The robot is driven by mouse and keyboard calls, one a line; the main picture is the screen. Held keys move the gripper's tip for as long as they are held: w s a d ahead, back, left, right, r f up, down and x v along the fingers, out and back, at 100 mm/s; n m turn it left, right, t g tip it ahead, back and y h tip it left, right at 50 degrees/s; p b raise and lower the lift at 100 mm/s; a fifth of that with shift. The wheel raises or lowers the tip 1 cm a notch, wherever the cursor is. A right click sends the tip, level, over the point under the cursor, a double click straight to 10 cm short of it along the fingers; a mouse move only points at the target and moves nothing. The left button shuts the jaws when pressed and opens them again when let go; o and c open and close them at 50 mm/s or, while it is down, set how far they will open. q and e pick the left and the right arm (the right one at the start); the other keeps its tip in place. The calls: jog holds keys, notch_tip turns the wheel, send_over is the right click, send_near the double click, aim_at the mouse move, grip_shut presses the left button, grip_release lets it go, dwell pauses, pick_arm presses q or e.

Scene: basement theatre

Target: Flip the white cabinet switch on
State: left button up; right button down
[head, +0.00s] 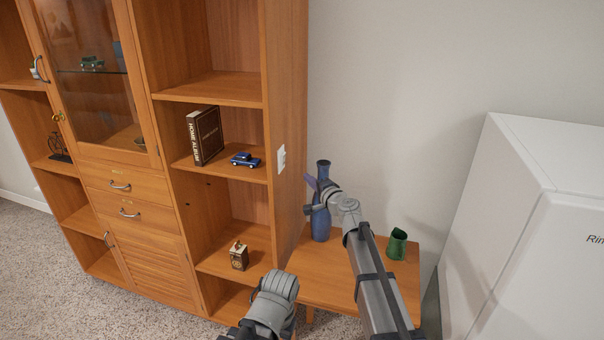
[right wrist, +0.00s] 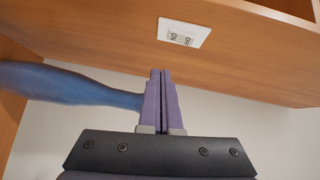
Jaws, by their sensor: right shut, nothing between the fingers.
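The white switch (head: 282,158) is a small plate on the side panel of the wooden cabinet (head: 289,110). In the right wrist view the switch (right wrist: 184,33) shows close up, with small dark lettering that looks upside down; I cannot tell its setting. My right gripper (head: 311,184) is shut and empty, to the right of the switch and a little lower in the head view. In the right wrist view its purple fingertips (right wrist: 161,73) are pressed together and appear apart from the switch plate. My left gripper is not in view.
A blue vase (head: 320,222) stands close by my right gripper on a low wooden table (head: 312,277), with a green cup (head: 397,244) to the right. The cabinet shelves hold a book (head: 205,136) and a blue toy car (head: 245,160). A white appliance (head: 520,230) stands at right.

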jog(key=shift+f+v, duration=0.15)
jog(key=shift+v, duration=0.7)
jog(key=shift+f+v, duration=0.15)
jog(key=shift+v, duration=0.7)
jog(key=shift+w+d, duration=0.1)
jog(key=shift+d, duration=0.1)
jog(key=s+f+n+g+h, duration=0.1)
jog(key=s+f+n+g, duration=0.4)
jog(key=s, duration=0.4)
jog(key=s+f+n+g, duration=0.3)
jog(key=s+f+n, duration=0.1)
jog(key=s+f, duration=0.45)
jog(key=s+d+f+n+g+h, duration=0.1)
jog(key=s+d+f+g+h, duration=0.25)
jog(key=s+d, duration=0.4)
jog(key=s+d+f+n+g+h, duration=0.25)
jog(key=s+d+h, duration=0.2)
jog(key=s, duration=0.65)
jog(key=s+a+n+g, duration=0.1)
jog(key=s+a+n, duration=0.2)
jog(key=a, duration=0.8)
jog(key=shift+s+f, duration=0.25)
jog(key=shift+s, duration=0.65)
